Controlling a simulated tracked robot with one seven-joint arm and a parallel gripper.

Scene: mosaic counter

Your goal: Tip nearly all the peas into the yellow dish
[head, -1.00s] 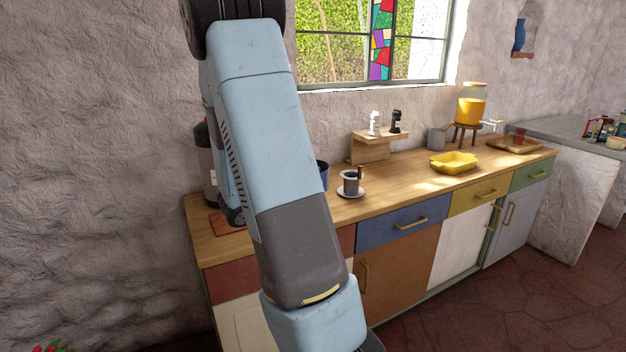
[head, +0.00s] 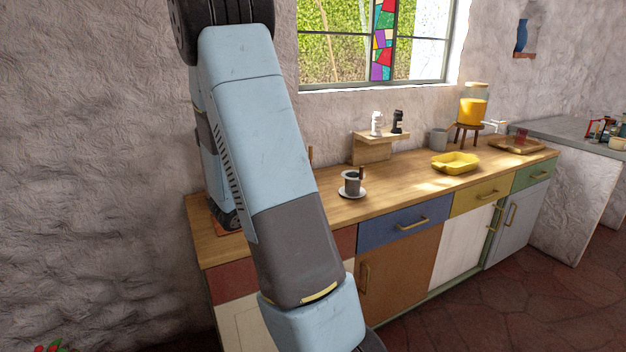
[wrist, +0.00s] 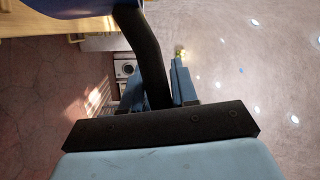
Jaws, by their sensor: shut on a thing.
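The yellow dish (head: 456,163) sits on the wooden counter, right of centre in the head view. Its inside is too small to make out any contents. No peas can be made out in either view. In the wrist view, a dark blue container (wrist: 85,7) shows only in part at the top edge, and its inside is hidden.
A dark cup on a white saucer (head: 352,194) stands near the counter's front. A small wooden shelf (head: 372,151) with white and black mills, a grey mug (head: 438,139) and a juice dispenser (head: 473,105) are behind. Bare counter (head: 405,183) lies between saucer and dish.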

